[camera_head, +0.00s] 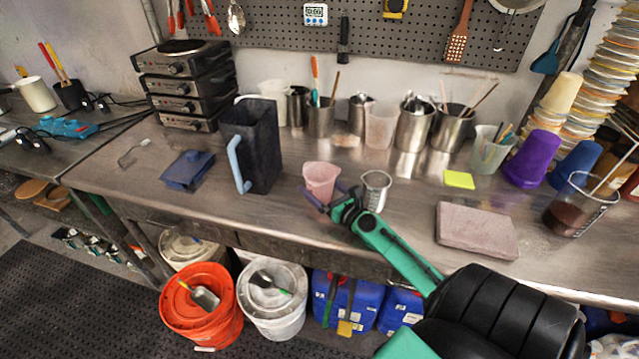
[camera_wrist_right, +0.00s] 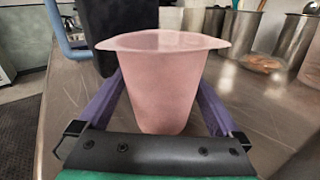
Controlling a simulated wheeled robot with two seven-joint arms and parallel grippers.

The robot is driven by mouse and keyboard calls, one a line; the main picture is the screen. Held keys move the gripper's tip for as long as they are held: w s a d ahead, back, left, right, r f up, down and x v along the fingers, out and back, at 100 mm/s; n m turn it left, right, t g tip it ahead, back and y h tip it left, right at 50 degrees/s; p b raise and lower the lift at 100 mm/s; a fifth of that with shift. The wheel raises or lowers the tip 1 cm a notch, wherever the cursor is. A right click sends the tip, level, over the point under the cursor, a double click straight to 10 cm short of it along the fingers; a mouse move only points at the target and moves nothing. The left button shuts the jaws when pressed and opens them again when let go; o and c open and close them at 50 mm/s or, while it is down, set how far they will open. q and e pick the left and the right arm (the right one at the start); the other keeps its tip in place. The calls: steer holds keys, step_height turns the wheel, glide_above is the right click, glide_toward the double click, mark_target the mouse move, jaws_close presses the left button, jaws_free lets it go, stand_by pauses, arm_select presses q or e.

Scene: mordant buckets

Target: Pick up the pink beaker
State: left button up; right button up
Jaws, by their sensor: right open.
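The pink beaker (camera_head: 320,180) stands upright on the metal bench near its front edge. My right gripper (camera_head: 324,198) is at the beaker, coming in from the front right. In the right wrist view the beaker (camera_wrist_right: 162,85) stands between the two purple fingers of my right gripper (camera_wrist_right: 160,100), one on each side. The fingers are open; whether either one touches the beaker I cannot tell. The fingertips are partly hidden behind the beaker. My left gripper is not in view.
A pinkish slab (camera_head: 476,230) lies farther right. Metal pots line the back; the bench between them and the beaker is mostly clear.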

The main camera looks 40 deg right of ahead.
mark_target(312, 180)
steer(key=w, duration=0.3)
steer(key=shift+d+r, duration=0.1)
steer(key=shift+r, duration=0.05)
steer(key=shift+w+f, duration=0.2)
steer(key=shift+w, duration=0.2)
steer(key=shift+r, duration=0.1)
steer(key=c, duration=1.2)
steer(key=shift+o, duration=0.2)
steer(key=shift+r, duration=0.1)
